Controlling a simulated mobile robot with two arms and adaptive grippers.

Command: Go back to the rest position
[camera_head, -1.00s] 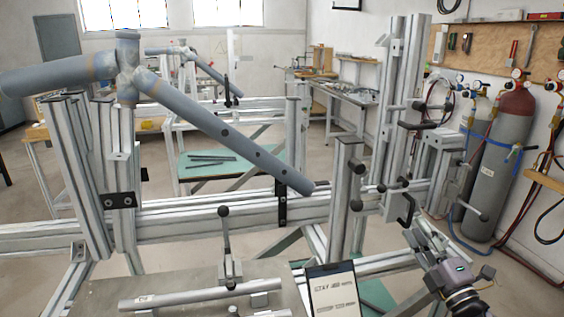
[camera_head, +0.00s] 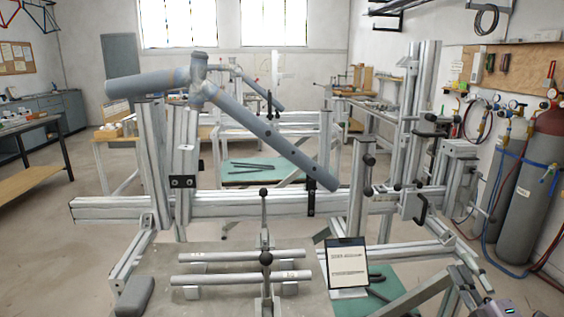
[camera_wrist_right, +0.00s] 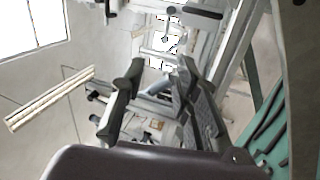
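My right gripper (camera_head: 474,280) is at the lower right corner of the head view, partly cut off by the frame edge. In the right wrist view its two dark fingers (camera_wrist_right: 160,75) stand apart with nothing between them, so it is open and empty. It is to the right of the bench and touches no part that I can see. My left gripper is not in view.
A grey tube frame (camera_head: 255,127) rests on the aluminium jig (camera_head: 250,204). A sign (camera_head: 347,264) stands at right. Gas cylinders (camera_head: 513,200) stand farther right.

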